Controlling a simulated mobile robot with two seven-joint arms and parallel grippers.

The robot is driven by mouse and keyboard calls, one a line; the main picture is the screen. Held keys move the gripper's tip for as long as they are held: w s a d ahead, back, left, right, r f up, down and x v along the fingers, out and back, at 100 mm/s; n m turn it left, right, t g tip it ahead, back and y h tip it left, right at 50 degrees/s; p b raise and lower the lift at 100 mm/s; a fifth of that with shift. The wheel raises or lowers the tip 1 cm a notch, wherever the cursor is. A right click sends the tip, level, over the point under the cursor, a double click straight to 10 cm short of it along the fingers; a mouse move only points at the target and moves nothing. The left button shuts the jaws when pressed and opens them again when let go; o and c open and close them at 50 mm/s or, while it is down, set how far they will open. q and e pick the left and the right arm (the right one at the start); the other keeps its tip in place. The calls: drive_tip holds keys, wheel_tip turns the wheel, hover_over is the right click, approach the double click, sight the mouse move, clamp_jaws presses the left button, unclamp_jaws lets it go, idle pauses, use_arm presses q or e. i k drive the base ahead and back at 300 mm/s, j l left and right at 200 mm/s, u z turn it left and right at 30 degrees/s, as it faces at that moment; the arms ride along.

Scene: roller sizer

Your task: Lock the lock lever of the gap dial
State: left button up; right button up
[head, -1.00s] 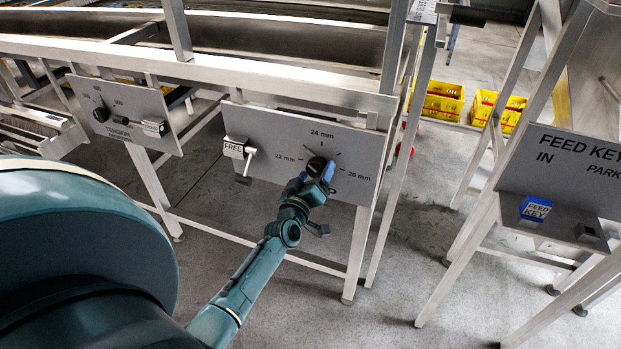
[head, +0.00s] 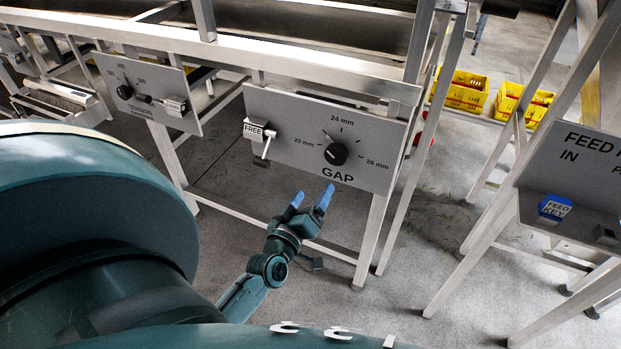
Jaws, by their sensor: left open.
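The gap dial's black knob (head: 335,154) sits on the grey GAP panel (head: 300,110), between the 22 mm and 26 mm marks and below 24 mm. The lock lever (head: 264,152) is a pale handle at the panel's left, hanging down and tilted slightly. Beside it is a white label reading FREE (head: 254,130). My left gripper (head: 311,199) is open and empty, its two blue fingertips apart. It is in front of the panel's lower edge, below the knob and to the lower right of the lever, clear of both. My right gripper is not in view.
A TENSION panel (head: 150,92) with its own knob and lever is at the left. A FEED KEY panel (head: 590,170) with a blue key tag (head: 555,207) is at the right. Metal frame legs stand around. Yellow crates (head: 466,90) are behind.

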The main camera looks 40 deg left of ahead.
sight(262, 162)
drive_tip(key=k+l, duration=0.2)
drive_tip(key=k, duration=0.3)
drive_tip(key=k+l, duration=0.15)
drive_tip(key=k, duration=0.35)
